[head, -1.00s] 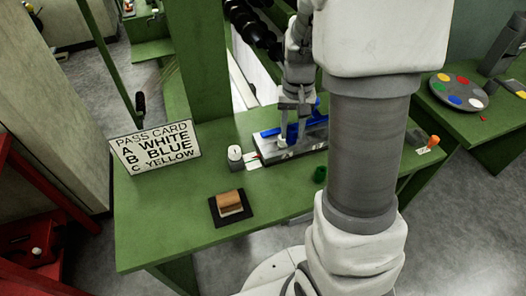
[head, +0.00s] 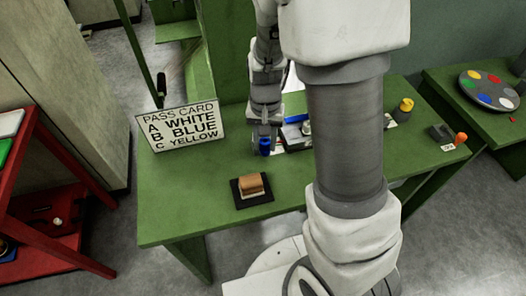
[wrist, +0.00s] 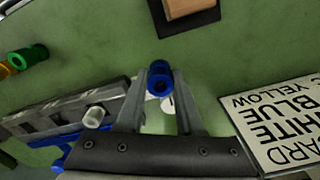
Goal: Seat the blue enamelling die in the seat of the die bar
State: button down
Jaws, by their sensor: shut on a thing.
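My gripper (head: 265,140) is shut on the blue enamelling die (head: 265,146), just off the left end of the die bar. The wrist view shows the blue die (wrist: 160,82) between the fingertips, its round hole facing the camera. I cannot tell whether it touches the table. The grey die bar (head: 296,140) lies to the right of my gripper, partly hidden by my arm. In the wrist view the bar (wrist: 45,118) is at the left, with a whitish cylinder (wrist: 95,117) upright on it. Which seat is free I cannot tell.
The pass card (head: 180,127) stands left of my gripper. A brown block on a black pad (head: 252,188) lies in front. Green (wrist: 36,53) and yellow pieces lie beyond the bar. A white patch (wrist: 167,104) shows behind the blue die. The front left tabletop is clear.

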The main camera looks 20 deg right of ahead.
aim_at(262, 153)
jog(key=shift+a+f, duration=0.4)
jog(key=shift+a, duration=0.05)
jog(key=shift+f+b, duration=0.4)
jog(key=shift+f, duration=1.4)
jog(key=shift+f, duration=0.1)
jog(key=shift+f, duration=0.2)
jog(key=c, duration=0.5)
grip_release()
jog(key=shift+r, duration=0.1)
jog(key=shift+c, duration=0.2)
jog(key=shift+r, duration=0.15)
